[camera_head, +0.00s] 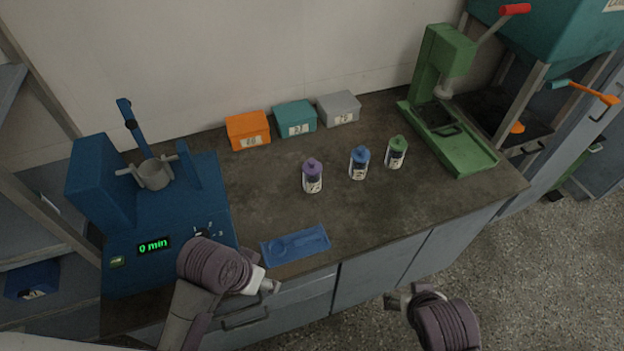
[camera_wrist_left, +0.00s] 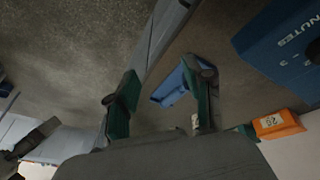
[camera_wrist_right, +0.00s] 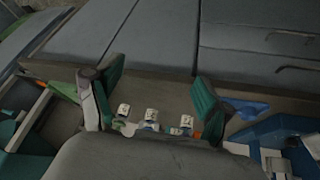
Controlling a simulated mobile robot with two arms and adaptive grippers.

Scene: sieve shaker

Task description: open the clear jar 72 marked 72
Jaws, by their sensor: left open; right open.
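Three small clear jars with dark contents and white labels stand upright on the dark bench in the head view: a purple-lidded jar (camera_head: 312,177), a blue-lidded jar (camera_head: 359,163) and a green-lidded jar (camera_head: 396,152). All lids are on. The label numbers are too small to read, so I cannot tell which is 72. My left gripper (camera_head: 271,287) is open and empty at the bench's front edge, near the blue tray. My right gripper (camera_head: 392,301) is open and empty in front of the bench. The jars show small between its fingers in the right wrist view (camera_wrist_right: 151,115).
A blue shaker machine (camera_head: 160,210) stands left. Orange (camera_head: 248,130), teal (camera_head: 294,118) and grey (camera_head: 338,107) boxes line the back. A green press (camera_head: 450,130) stands right. A blue tray (camera_head: 296,245) lies at the front. Bench space around the jars is clear.

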